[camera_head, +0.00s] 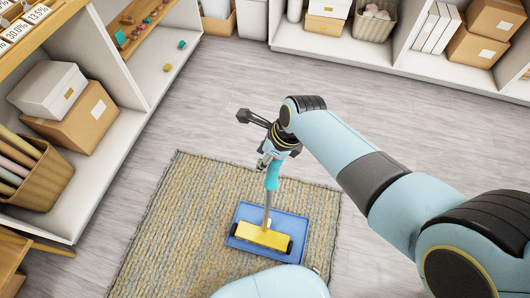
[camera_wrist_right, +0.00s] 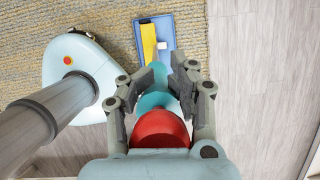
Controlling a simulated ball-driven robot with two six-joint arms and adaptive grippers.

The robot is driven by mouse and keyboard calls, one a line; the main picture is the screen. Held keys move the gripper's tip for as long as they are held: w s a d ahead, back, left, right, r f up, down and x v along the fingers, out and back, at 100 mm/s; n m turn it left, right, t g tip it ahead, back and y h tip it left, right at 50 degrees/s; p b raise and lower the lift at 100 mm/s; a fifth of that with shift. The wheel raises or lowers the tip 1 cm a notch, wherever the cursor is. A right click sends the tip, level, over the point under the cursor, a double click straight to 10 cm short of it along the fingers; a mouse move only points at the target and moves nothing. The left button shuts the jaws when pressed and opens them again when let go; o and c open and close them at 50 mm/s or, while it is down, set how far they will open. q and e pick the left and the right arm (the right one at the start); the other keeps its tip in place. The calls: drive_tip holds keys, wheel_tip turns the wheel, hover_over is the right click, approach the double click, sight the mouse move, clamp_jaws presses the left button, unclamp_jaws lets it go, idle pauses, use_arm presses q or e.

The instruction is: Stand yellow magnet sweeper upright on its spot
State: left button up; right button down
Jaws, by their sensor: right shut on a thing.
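The magnet sweeper has a yellow head (camera_head: 263,237), a thin grey rod and a teal handle (camera_head: 272,177). Its head is at the blue tray (camera_head: 245,212) on the rug, within the rim as seen from above; whether it touches the floor of the tray I cannot tell. The rod rises from the head and looks close to upright. My right gripper (camera_head: 268,160) is shut on the upper handle. In the right wrist view, the gripper (camera_wrist_right: 160,88) has its fingers around the teal handle (camera_wrist_right: 158,102), with a red knob (camera_wrist_right: 160,128) nearest the camera. My left gripper is not in view.
A woven rug (camera_head: 170,215) lies under the tray. Shelves with boxes (camera_head: 75,120) and a basket (camera_head: 40,185) stand at left, more shelves at the back. Small coloured pieces (camera_head: 167,67) lie at the left shelf's edge. The grey floor (camera_head: 225,95) between is clear.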

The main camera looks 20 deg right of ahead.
drive_tip(key=shift+w+f, duration=0.1)
drive_tip(key=shift+f, duration=0.2)
idle(0.4)
